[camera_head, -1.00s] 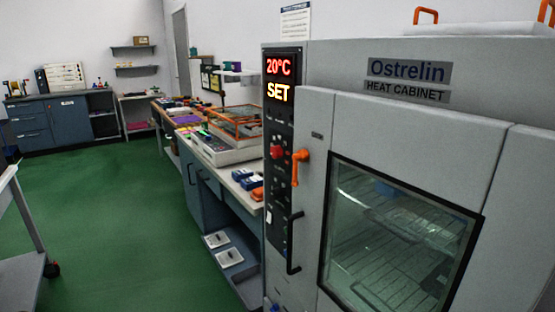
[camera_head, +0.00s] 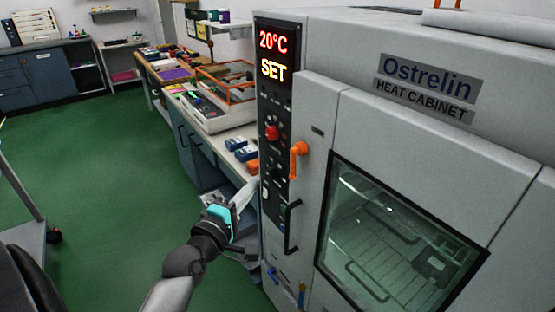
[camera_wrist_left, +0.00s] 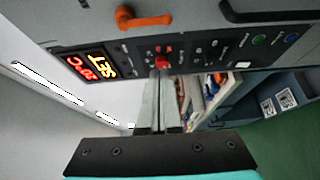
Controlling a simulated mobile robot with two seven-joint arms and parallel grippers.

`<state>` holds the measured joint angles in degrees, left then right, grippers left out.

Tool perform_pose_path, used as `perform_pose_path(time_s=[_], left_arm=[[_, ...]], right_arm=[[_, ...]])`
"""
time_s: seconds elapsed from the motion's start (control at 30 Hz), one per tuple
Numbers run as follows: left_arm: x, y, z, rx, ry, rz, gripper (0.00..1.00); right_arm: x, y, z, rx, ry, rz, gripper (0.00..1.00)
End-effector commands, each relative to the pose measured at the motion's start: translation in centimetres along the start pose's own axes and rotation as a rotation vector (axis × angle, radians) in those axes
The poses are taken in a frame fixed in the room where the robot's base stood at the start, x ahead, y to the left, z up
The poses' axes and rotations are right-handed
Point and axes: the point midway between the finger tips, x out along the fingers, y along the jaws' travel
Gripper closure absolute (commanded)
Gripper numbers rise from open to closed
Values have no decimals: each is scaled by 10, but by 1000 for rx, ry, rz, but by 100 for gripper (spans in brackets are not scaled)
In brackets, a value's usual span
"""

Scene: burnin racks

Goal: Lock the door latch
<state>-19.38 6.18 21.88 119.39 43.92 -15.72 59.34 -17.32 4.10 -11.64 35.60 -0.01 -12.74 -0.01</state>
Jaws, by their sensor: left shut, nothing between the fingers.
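The orange door latch (camera_head: 297,160) is on the heat cabinet's front, at the left edge of the windowed door (camera_head: 310,130). In the head view its lever hangs roughly downward; the door looks closed. In the wrist view the latch (camera_wrist_left: 143,18) is at the top, left of centre. My left gripper (camera_head: 253,187) is shut and empty, left of the cabinet and apart from the latch. In the wrist view its fingers (camera_wrist_left: 158,80) lie together, pointing toward the control panel near the red knob (camera_wrist_left: 162,62). My right gripper is not in view.
A black vertical handle (camera_head: 291,230) is below the latch. The red knob (camera_head: 271,132) and a lit display (camera_head: 273,54) are on the panel to its left. A workbench (camera_head: 215,145) with several items stands left of the cabinet. Green floor is open at left.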

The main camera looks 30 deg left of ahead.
Motion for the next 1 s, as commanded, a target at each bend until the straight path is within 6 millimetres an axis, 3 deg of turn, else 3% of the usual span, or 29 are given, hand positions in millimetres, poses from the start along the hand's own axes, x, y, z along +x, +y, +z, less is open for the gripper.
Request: perform_pose_path(time_s=[0.53,1.0], left_arm=[[6,6,0,-11,0,10,100],[71,7,0,-10,-1,11,100]], right_arm=[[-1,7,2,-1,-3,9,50],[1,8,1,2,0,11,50]])
